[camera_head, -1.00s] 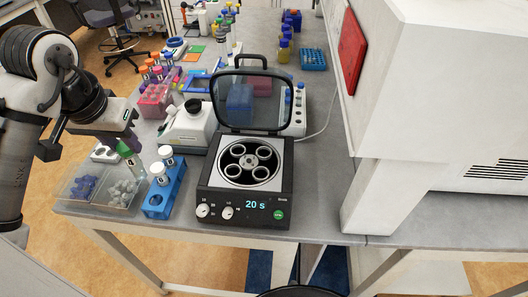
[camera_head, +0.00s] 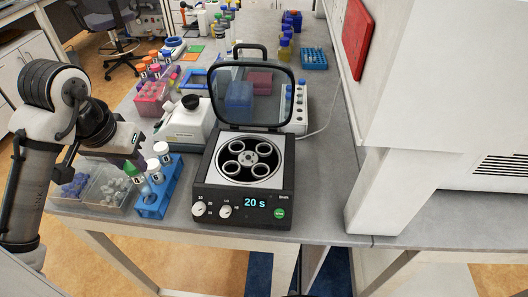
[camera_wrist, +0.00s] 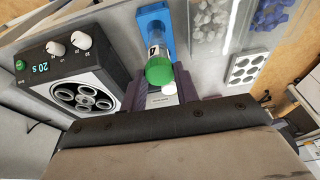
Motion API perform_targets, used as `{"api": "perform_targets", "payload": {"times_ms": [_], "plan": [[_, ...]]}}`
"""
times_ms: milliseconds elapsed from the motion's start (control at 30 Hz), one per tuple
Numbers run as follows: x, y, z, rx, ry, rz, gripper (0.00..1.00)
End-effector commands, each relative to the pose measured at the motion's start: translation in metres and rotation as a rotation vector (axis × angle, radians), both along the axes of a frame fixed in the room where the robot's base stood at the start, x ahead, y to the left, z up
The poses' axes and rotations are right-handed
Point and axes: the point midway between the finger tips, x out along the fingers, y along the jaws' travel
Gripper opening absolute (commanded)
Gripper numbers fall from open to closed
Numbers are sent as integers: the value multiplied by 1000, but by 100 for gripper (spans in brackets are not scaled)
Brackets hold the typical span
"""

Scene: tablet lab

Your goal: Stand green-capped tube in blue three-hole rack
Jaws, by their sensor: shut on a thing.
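The green-capped tube (camera_head: 131,169) is in my gripper (camera_head: 137,158), which is shut on it near the cap. The tube leans, with its lower end at the front hole of the blue three-hole rack (camera_head: 156,209). I cannot tell whether its tip is inside the hole. Two white-capped tubes (camera_head: 161,149) stand in the other holes, close beside my gripper. In the wrist view, the green cap (camera_wrist: 158,74) sits between the fingers (camera_wrist: 160,92), and the blue rack (camera_wrist: 152,12) shows beyond the tube. A white cap (camera_wrist: 168,89) is partly hidden behind the green one.
The open-lidded centrifuge (camera_head: 245,205) stands just right of the rack. Clear bins of blue and whitish caps (camera_head: 104,190) lie to the left. A white instrument (camera_head: 185,124) and a pink rack (camera_head: 152,98) stand behind. The bench's front edge is near the rack.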

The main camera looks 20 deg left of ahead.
Motion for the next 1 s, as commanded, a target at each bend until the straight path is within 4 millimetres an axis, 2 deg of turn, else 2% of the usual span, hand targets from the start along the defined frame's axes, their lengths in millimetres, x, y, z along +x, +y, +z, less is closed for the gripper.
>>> {"api": "perform_targets", "payload": {"times_ms": [33, 433, 1000], "plan": [[0, 0, -6, 0, -1, 0, 16], [0, 0, -5, 0, -1, 0, 16], [0, 0, -15, 0, -1, 1, 16]]}}
